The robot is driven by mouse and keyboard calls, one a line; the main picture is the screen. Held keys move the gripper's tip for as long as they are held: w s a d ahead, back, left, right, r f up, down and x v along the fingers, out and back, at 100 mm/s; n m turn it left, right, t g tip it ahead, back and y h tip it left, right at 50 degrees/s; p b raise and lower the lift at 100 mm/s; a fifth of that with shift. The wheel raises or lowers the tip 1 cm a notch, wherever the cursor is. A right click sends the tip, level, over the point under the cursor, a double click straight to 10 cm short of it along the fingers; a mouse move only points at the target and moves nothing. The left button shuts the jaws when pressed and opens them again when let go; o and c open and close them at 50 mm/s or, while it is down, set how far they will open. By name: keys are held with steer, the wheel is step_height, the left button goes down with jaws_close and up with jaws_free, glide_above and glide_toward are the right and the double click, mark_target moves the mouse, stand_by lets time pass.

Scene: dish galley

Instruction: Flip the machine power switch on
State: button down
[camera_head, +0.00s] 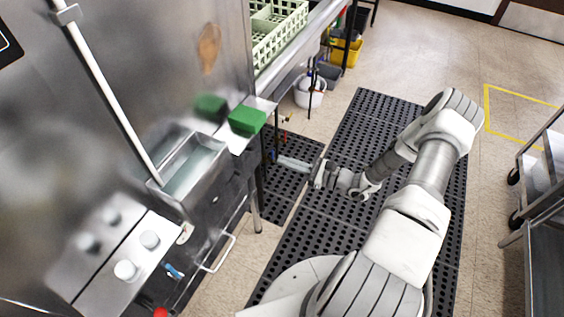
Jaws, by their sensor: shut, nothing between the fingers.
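The stainless steel machine (160,60) fills the left side. Its low box (100,250) at the lower left carries two white knobs (150,240), (126,270); the steel behind reflects them. A small blue part (174,271) sits on the front beside the box, and a red part (160,313) shows at the bottom edge. I cannot tell which of these, if any, is the power switch. My gripper (276,157) is shut and empty, pointing left above the black mat, to the right of the machine front and well apart from the knobs.
A steel basin (190,170) and a green block (247,121) are on the machine's ledge. A green rack (278,35) stands on the counter behind. A white bucket (309,92) is under it. A steel cart (545,170) stands at right. Black mats (375,110) cover the floor.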

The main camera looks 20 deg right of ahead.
steer(key=shift+r+v, duration=0.2)
steer(key=shift+v, duration=0.7)
